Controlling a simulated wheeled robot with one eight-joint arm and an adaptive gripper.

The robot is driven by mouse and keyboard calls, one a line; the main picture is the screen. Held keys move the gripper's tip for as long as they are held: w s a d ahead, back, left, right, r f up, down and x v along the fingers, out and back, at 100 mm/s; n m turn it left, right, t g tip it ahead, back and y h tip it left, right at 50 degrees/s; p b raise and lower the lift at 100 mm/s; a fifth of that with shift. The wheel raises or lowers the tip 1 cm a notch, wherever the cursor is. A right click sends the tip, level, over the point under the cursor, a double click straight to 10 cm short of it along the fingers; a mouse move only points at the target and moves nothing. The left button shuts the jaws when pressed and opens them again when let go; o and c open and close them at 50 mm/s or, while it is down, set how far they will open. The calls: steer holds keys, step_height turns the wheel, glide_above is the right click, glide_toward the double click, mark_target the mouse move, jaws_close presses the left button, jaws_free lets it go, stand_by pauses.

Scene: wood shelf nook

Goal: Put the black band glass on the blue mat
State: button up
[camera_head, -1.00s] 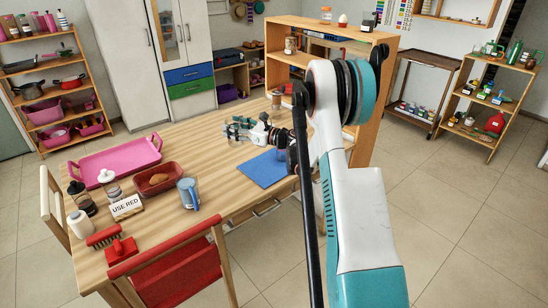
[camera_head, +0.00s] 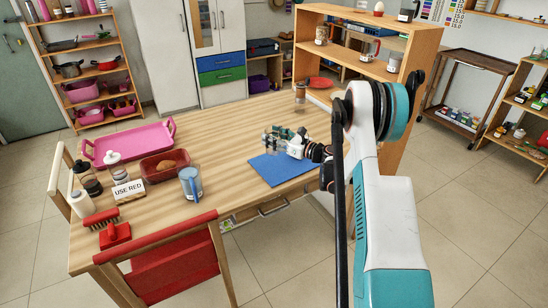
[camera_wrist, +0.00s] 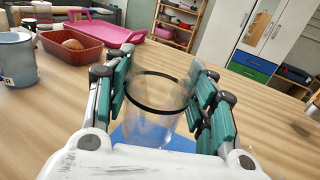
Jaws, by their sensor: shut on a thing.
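The black band glass (camera_wrist: 152,105) is a clear tumbler with a black ring. In the wrist view it stands roughly upright between the teal finger pads of my gripper (camera_wrist: 160,98), which is shut on it. In the head view my gripper (camera_head: 277,136) is at the far edge of the blue mat (camera_head: 280,170); the glass is hard to make out there. The mat (camera_wrist: 180,143) also shows below and beyond the glass in the wrist view. Whether the glass base touches anything is hidden by my gripper.
A jar (camera_head: 300,93) stands at the back near the shelf unit (camera_head: 408,45). The mat looks bare.

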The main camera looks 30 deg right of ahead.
mark_target(274, 152)
steer(key=shift+f+b, duration=1.1)
steer(key=shift+f, duration=2.55)
steer(key=shift+f, duration=0.15)
steer(key=o, duration=1.2)
steer(key=shift+s+d, duration=0.1)
steer(key=shift+s, duration=0.15)
steer(key=p+v, duration=0.4)
steer(key=v, duration=0.7)
steer(key=shift+s, duration=0.25)
